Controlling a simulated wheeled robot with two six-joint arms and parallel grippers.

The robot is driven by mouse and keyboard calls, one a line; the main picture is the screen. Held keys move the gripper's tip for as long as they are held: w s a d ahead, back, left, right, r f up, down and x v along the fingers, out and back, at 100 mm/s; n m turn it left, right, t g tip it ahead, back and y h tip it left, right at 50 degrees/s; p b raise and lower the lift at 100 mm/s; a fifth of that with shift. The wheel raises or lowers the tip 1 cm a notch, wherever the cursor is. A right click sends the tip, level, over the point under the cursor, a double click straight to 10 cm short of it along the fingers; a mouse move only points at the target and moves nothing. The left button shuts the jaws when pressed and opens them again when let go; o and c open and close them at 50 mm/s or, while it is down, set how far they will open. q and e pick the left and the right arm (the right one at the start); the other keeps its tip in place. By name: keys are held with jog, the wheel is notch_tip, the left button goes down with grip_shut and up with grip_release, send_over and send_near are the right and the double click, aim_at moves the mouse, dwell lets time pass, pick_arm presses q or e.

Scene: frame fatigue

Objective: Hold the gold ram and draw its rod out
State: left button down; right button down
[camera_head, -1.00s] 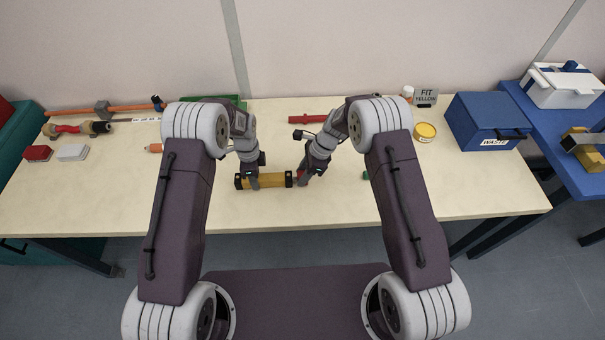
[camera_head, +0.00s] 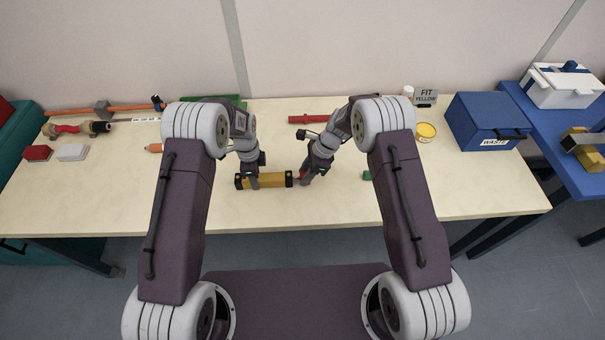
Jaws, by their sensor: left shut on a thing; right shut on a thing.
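The gold ram (camera_head: 270,181) lies across the front middle of the table, with black ends to left and right. My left gripper (camera_head: 252,182) is shut on the gold ram's body near its left end. My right gripper (camera_head: 301,180) is shut on the ram's rod at the right end, just beyond the black end cap. The rod is mostly hidden by the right gripper's fingers; a small reddish part shows there.
A red bar (camera_head: 312,119) lies behind the grippers. Red (camera_head: 37,153) and white (camera_head: 73,152) blocks lie at left. The table front is clear.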

pick_arm(q)
jog(key=shift+a, duration=0.1)
pick_arm(e)
jog(key=d, duration=0.8)
jog(key=shift+d, duration=0.35)
jog(key=c, duration=1)
grip_release()
jog(key=shift+o, duration=0.2)
jog(key=shift+r, duration=0.1)
pick_arm(q)
jog(key=shift+s+f, duration=0.1)
pick_arm(e)
jog(key=v, duration=1.1)
jog(key=shift+d+r, duration=0.2)
jog(key=shift+r, duration=0.15)
